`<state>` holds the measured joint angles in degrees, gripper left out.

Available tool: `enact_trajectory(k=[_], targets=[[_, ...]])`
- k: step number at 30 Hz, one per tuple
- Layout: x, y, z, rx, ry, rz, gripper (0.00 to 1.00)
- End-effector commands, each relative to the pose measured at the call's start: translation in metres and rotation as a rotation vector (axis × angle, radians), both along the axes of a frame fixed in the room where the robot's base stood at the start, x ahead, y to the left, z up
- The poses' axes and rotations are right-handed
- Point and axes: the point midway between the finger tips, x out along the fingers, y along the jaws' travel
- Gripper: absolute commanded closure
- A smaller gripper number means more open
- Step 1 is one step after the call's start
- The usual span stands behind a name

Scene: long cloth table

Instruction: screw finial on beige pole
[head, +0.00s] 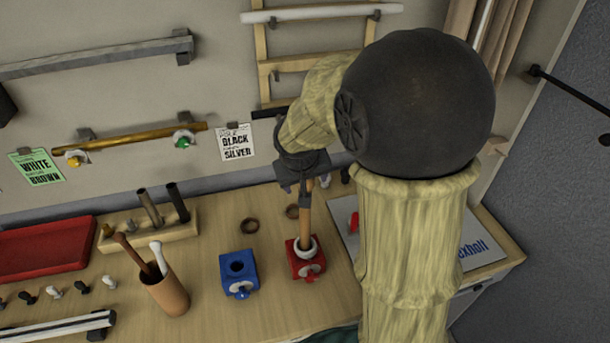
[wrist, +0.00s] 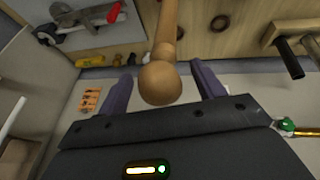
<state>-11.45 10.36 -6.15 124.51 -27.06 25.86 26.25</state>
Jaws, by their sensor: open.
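The beige pole (head: 306,222) stands upright in a red holder (head: 318,268) with a white ring at its base. Its upper end is hidden behind my gripper (head: 303,172) in the head view. In the wrist view, the pole (wrist: 167,25) ends in a round beige ball finial (wrist: 160,84). The finial sits at the pole's end; I cannot tell how tightly it is seated. My gripper's fingers (wrist: 162,82) are open, one on each side of the finial, with visible gaps.
A blue holder (head: 238,272) stands left of the red one. A brown cup (head: 165,291) with poles, a wooden rack (head: 148,232), a red tray (head: 45,247) and several small finials (head: 54,292) lie farther left. A grey board (head: 345,222) lies right.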

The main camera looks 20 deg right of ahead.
Motion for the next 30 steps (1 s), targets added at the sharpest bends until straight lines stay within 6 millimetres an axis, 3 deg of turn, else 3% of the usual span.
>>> enact_trajectory(k=[30], targets=[[-0.0006,-0.0007,0.0058,0.002,0.005,0.643,0.32]])
